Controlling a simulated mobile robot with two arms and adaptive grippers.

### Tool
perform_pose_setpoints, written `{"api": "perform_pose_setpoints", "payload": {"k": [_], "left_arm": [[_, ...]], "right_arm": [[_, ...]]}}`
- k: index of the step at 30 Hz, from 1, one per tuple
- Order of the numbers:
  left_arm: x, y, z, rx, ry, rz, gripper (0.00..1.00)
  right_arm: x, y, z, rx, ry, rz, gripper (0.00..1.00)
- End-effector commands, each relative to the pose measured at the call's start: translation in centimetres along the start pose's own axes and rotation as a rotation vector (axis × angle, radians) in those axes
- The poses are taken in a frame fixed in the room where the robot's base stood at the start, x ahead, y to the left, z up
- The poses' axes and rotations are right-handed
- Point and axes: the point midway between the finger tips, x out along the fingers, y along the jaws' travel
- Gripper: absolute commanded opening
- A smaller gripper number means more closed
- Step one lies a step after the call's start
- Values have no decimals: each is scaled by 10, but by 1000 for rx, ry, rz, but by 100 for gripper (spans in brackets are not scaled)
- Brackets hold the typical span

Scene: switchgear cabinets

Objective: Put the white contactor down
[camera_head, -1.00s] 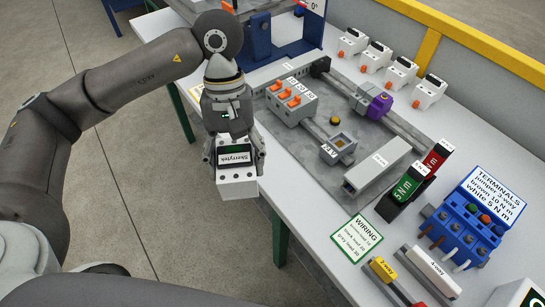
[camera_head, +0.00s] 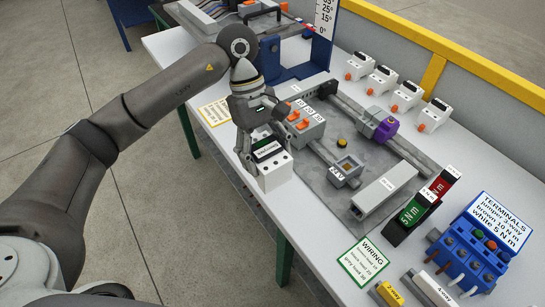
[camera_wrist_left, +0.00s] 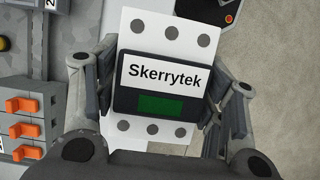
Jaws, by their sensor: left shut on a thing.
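The white contactor (camera_head: 272,170) has a dark middle band with a label. In the left wrist view the white contactor (camera_wrist_left: 158,75) shows its "Skerrytek" label, a green panel and dark round terminals. My left gripper (camera_head: 262,150) is shut on it, with one finger on each side, also seen in the left wrist view (camera_wrist_left: 165,95). The contactor is at the left edge of the white table (camera_head: 310,224), left of the grey plate. I cannot tell whether its underside touches the table. My right gripper is not in view.
A grey plate (camera_head: 325,185) holds an orange-switched block (camera_head: 305,122), rails, a purple-banded part (camera_head: 385,130) and a grey duct (camera_head: 385,190). Several white units (camera_head: 407,95) stand along the back. Bare floor lies left of the table.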

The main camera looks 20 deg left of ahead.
Motion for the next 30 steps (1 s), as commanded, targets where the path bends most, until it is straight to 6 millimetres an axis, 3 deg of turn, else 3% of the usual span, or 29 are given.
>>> {"api": "perform_pose_setpoints", "payload": {"k": [3,9,17,24,30], "left_arm": [[14,15,-17,-3,-4,-4,8],[32,32,-38,0,-2,-1,8],[42,40,-48,1,-1,0,8],[66,40,-58,1,-2,-1,8],[72,41,-61,3,0,1,8]], "right_arm": [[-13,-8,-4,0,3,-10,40],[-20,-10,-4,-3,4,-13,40],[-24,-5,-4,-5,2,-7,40],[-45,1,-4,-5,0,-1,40],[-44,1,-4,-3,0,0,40]]}}
